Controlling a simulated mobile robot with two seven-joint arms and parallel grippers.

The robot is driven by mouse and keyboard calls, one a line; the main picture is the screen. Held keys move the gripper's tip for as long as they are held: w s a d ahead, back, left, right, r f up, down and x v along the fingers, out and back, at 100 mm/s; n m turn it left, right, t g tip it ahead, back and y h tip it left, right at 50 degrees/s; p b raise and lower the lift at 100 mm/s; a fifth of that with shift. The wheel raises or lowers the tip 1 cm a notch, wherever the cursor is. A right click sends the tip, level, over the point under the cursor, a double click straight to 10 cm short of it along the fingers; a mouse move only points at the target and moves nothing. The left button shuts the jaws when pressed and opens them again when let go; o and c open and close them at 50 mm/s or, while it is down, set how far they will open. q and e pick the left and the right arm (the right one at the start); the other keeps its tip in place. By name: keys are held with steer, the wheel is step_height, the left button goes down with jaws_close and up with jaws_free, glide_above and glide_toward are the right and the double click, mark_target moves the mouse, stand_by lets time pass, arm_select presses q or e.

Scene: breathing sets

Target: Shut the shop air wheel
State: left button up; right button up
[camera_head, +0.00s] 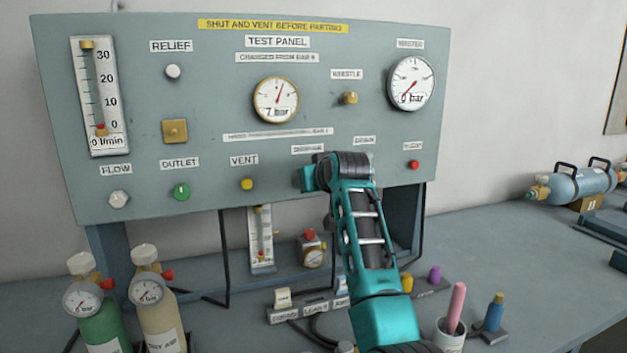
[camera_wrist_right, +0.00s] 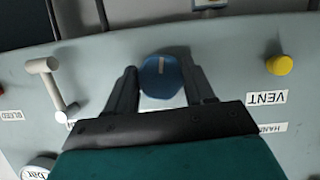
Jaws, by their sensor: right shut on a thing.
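A blue wheel (camera_wrist_right: 160,77) with a pale mark across its face is on the panel in the right wrist view. My right gripper (camera_wrist_right: 163,88) has a finger on either side of it and is shut on it. In the head view my right gripper (camera_head: 318,173) is at the panel's lower middle and hides the wheel. The label just above it (camera_head: 308,149) is too blurred to read. The gauge (camera_head: 276,100) above reads about 7 bar. My left gripper is not in view.
The yellow VENT knob (camera_head: 247,184) is left of my right gripper. A pale lever (camera_wrist_right: 55,88) stands out on the wheel's other side in the wrist view. The bench below holds two gas bottles (camera_head: 160,320), a labelled rack (camera_head: 285,313) and a cup (camera_head: 449,333).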

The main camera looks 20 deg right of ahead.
steer(key=m+t+y+b, duration=0.1)
steer(key=m+t, duration=0.2)
steer(key=m, duration=0.7)
steer(key=m+t+y, duration=0.1)
steer(key=m+t, duration=0.1)
steer(key=m, duration=0.9)
steer(key=m+t+y+b, duration=0.1)
steer(key=m+t, duration=0.2)
steer(key=m, duration=0.7)
steer(key=shift+f+m+t+b, duration=0.3)
steer(key=shift+f+m, duration=0.05)
steer(key=shift+m, duration=0.05)
stand_by(0.3)
steer(key=o, duration=1)
steer(key=shift+r, duration=0.1)
steer(key=shift+o, duration=0.2)
